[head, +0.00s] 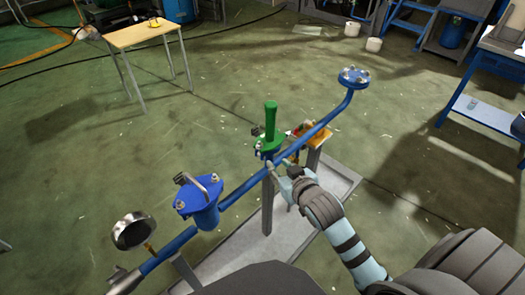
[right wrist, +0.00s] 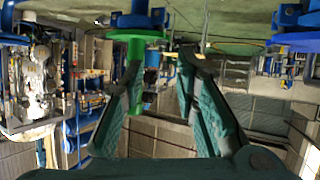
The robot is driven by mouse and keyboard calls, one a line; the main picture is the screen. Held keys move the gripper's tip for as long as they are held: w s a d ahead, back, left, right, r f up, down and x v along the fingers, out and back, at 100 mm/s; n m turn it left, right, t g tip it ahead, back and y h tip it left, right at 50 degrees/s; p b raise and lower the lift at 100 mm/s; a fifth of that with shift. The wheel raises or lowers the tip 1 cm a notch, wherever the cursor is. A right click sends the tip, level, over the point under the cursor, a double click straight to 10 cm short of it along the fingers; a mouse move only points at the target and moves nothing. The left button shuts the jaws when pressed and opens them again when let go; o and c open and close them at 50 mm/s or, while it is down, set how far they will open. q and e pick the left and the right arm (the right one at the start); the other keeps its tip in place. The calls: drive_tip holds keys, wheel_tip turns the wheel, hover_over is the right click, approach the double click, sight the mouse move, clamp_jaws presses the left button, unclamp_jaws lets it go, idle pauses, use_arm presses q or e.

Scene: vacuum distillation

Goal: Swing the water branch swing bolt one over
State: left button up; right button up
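A blue pipe run (head: 240,190) crosses the head view. On it stand a green upright fitting (head: 270,125) with a green flange and a blue lidded housing (head: 200,196) with a metal handle and small hardware. Which small part is swing bolt one, I cannot tell. My right gripper (head: 281,170) is beside the pipe, just below the green fitting. In the right wrist view, its fingers (right wrist: 160,68) are apart with nothing clearly held. The green fitting (right wrist: 136,55) shows behind the left finger; contact cannot be told. My left gripper is not in view.
A round gauge (head: 133,230) stands at the pipe's lower left. A bolted blue flange (head: 353,76) ends the pipe at upper right. A grey tray (head: 335,187) lies beneath. A wooden-topped table (head: 142,33) stands at the back left. Open floor surrounds the pipework.

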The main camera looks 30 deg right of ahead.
sight(262, 144)
drive_tip(key=shift+t, duration=0.3)
drive_tip(key=b+x, duration=0.1)
drive_tip(key=x, duration=0.3)
drive_tip(key=r+b+x, duration=0.1)
drive_tip(key=b+x, duration=0.1)
drive_tip(key=x, duration=0.3)
drive_tip(key=b+x, duration=0.1)
drive_tip(key=x, duration=0.3)
drive_tip(key=shift+w+a+r, duration=0.15)
drive_tip(key=shift+w+r, duration=0.15)
drive_tip(key=shift+w, duration=0.35)
